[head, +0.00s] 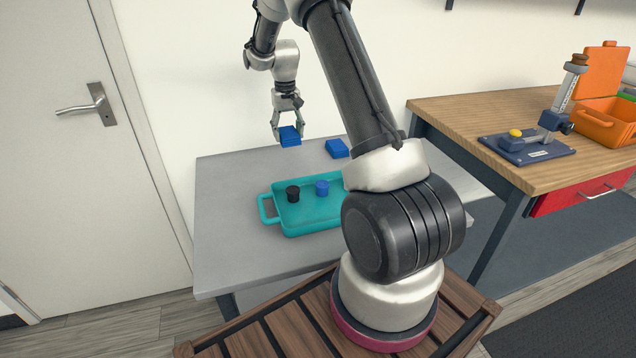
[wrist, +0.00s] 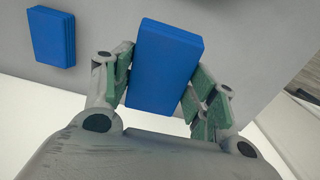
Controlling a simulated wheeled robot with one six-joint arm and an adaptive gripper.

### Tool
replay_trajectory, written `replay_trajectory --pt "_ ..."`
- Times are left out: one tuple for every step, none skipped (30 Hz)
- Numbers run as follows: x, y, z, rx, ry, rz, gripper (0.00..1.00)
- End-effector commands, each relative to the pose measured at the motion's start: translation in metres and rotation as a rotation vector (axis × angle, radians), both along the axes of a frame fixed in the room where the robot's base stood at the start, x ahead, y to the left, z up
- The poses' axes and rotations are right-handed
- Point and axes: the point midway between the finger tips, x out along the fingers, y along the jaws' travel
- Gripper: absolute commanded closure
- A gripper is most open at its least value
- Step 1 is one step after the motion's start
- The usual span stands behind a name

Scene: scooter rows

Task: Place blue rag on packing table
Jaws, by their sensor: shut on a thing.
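My gripper (head: 288,130) is shut on a folded blue rag (head: 290,137), near the back of the grey table (head: 228,215). In the wrist view the held rag (wrist: 165,62) sits between both green-padded fingers. It looks close to the tabletop, but I cannot tell whether it touches. A second folded blue rag (head: 337,148) lies on the table to the right, and it also shows at the upper left of the wrist view (wrist: 52,36). I cannot tell whether the grey table is the packing table.
A teal tray (head: 290,228) holds a black cylinder (head: 293,194) and a blue cylinder (head: 322,188). A wooden-topped bench (head: 450,118) on the right carries a blue-based stand (head: 527,148) and an open orange case (head: 598,122). The grey table's left part is clear.

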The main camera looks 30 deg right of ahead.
Motion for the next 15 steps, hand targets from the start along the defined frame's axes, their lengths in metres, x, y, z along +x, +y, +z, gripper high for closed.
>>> replay_trajectory --pt "0.004 -0.009 -0.002 0.0 0.0 -0.013 0.63" --pt "0.005 -0.013 -0.004 0.0 0.001 -0.019 0.63" --pt "0.006 -0.016 -0.01 0.001 0.003 -0.023 0.63" --pt "0.006 -0.018 -0.015 0.001 0.004 -0.025 0.63" --pt "0.006 -0.018 -0.021 0.001 0.004 -0.025 0.63" --pt "0.006 -0.018 -0.03 0.001 0.004 -0.025 0.63" --pt "0.006 -0.018 -0.036 0.001 0.005 -0.025 0.63" --pt "0.006 -0.018 -0.041 0.001 0.004 -0.025 0.63" --pt "0.006 -0.018 -0.049 0.001 0.004 -0.025 0.63" --pt "0.006 -0.018 -0.053 0.001 0.004 -0.025 0.63" --pt "0.006 -0.018 -0.056 0.0 0.002 -0.025 0.63" --pt "0.007 -0.018 -0.06 0.0 0.001 -0.024 0.63" --pt "0.007 -0.018 -0.062 0.0 0.001 -0.024 0.63" --pt "0.007 -0.018 -0.064 0.0 0.001 -0.024 0.63" --pt "0.007 -0.017 -0.067 0.0 0.002 -0.024 0.63"
